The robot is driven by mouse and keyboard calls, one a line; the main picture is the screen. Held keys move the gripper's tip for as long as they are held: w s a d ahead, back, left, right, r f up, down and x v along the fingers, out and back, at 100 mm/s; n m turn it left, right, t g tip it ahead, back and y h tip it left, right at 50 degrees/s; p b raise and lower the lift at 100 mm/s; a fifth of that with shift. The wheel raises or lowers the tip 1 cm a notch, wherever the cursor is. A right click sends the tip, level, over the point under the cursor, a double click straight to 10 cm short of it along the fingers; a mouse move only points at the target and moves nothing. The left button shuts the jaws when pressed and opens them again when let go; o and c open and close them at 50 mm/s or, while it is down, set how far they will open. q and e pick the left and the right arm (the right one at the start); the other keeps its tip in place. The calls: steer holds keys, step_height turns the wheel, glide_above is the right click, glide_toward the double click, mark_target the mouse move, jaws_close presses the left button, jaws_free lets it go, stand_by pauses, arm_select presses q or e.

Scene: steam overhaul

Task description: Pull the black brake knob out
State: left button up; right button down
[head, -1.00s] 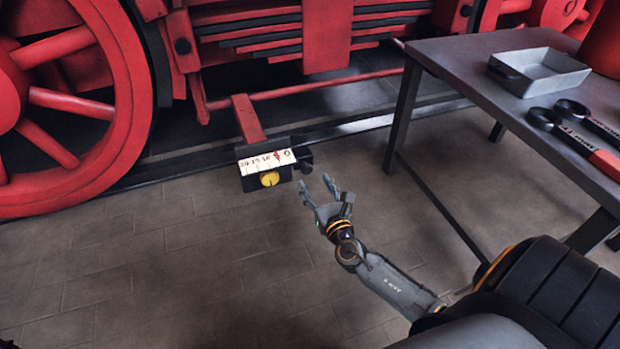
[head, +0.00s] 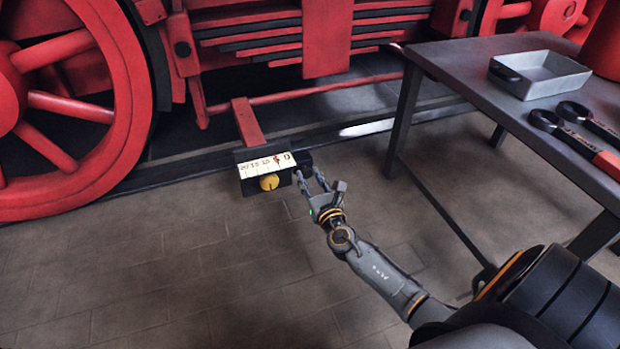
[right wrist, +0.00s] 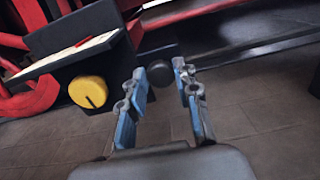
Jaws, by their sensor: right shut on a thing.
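The black brake knob (right wrist: 160,73) sticks out from the right end of a small dark box (head: 266,184) with a white scale plate (head: 267,163). In the head view the knob (head: 305,159) is small and partly behind my fingertips. My right gripper (head: 310,175) reaches it from the lower right. In the right wrist view the fingers of my right gripper (right wrist: 165,78) stand on either side of the knob, shut on it. How far the fingertips overlap the knob is hard to see. My left gripper is not in view.
A yellow knob (head: 269,182) sits on the box front, left of my right gripper. Red locomotive wheels (head: 65,105) and a red bar (head: 247,121) are behind. The floor in front is clear.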

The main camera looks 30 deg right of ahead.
steer(key=shift+v, duration=1.45)
steer(key=shift+f, duration=0.1)
steer(key=c, duration=1)
jaws_free()
steer(key=v, duration=1.2)
steer(key=shift+d, duration=0.1)
